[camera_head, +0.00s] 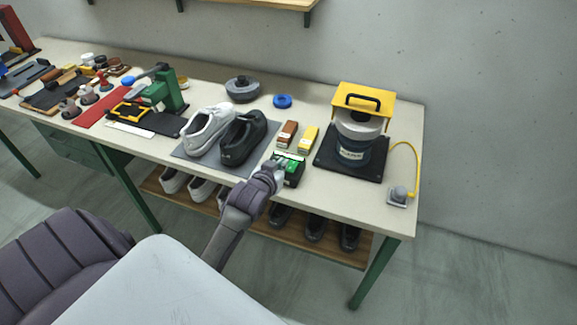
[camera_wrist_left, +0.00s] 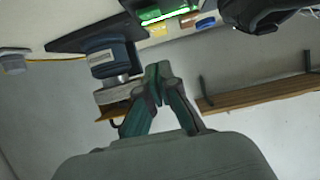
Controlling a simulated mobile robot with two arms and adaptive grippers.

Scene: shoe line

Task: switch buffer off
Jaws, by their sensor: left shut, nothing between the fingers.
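A round blue and grey machine with a yellow top and black handle (camera_head: 357,140), which looks like the buffer, stands on a black base plate at the table's right. It also shows upside down in the left wrist view (camera_wrist_left: 108,62). A yellow cable runs from it to a small grey box (camera_head: 397,196) at the right edge, seen also in the left wrist view (camera_wrist_left: 14,64). A small green and black box (camera_head: 289,169) lies at the front edge. My left gripper (camera_head: 277,177) is shut and empty, close beside this green box; I cannot tell whether they touch. My right gripper is out of view.
A white shoe (camera_head: 208,128) and a black shoe (camera_head: 243,137) stand on a grey mat left of my gripper. Brown (camera_head: 287,134) and yellow (camera_head: 308,139) blocks lie behind the green box. Bare tabletop lies between the machine's plate and the front edge.

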